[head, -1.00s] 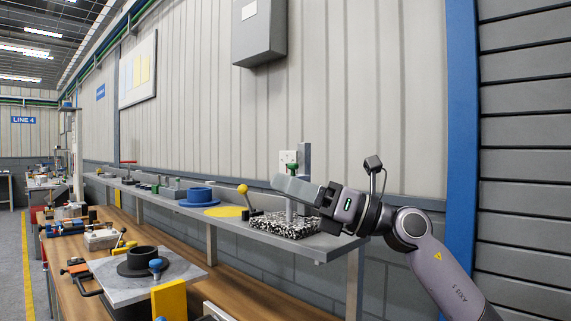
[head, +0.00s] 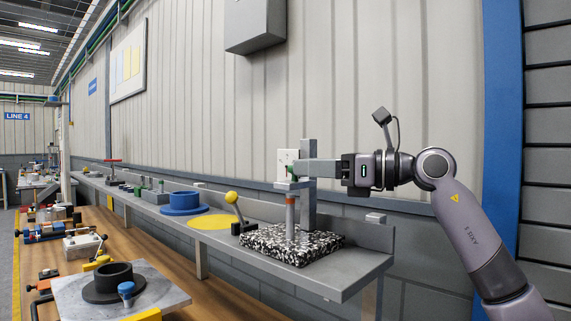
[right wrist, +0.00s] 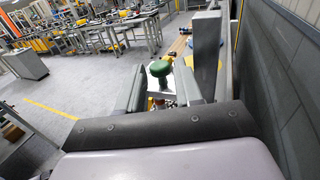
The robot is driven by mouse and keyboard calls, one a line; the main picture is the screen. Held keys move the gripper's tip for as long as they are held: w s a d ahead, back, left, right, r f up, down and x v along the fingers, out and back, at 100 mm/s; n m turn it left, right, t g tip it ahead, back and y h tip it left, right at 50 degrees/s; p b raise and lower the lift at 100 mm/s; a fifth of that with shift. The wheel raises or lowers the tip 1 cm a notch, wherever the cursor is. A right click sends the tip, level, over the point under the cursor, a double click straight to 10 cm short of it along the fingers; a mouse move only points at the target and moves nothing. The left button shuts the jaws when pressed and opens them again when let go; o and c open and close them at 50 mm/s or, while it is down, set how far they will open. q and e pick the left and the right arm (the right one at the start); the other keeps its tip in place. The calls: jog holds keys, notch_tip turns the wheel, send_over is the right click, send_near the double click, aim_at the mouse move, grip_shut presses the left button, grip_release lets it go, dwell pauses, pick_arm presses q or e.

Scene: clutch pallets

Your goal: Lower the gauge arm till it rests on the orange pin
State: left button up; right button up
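The gauge stand has a speckled black-and-white base (head: 291,246) and a grey column (head: 309,208). Its grey gauge arm (head: 293,185) is a short level plate with a green knob (head: 290,171) on top. The orange pin (head: 292,199) shows as a short orange band on a grey post, just under the arm; I cannot tell whether they touch. My right gripper (head: 308,168) is level at knob height, coming in from the right. In the right wrist view its two fingers are apart, with the green knob (right wrist: 160,70) between their tips. My left gripper is out of view.
The stand is near the end of a grey shelf (head: 345,275). To its left are a yellow-ball lever (head: 232,198), a yellow disc (head: 205,223) and a blue ring (head: 184,203). Below is a wooden bench (head: 215,295). The ribbed wall (head: 400,90) is close behind.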

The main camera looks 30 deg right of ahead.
jog(key=p+x, duration=0.1)
jog(key=x, duration=0.4)
jog(key=shift+w+a, duration=0.15)
jog(key=shift+a, duration=0.05)
grip_shut()
jog(key=shift+f, duration=0.55)
grip_release()
jog(key=shift+d, duration=0.1)
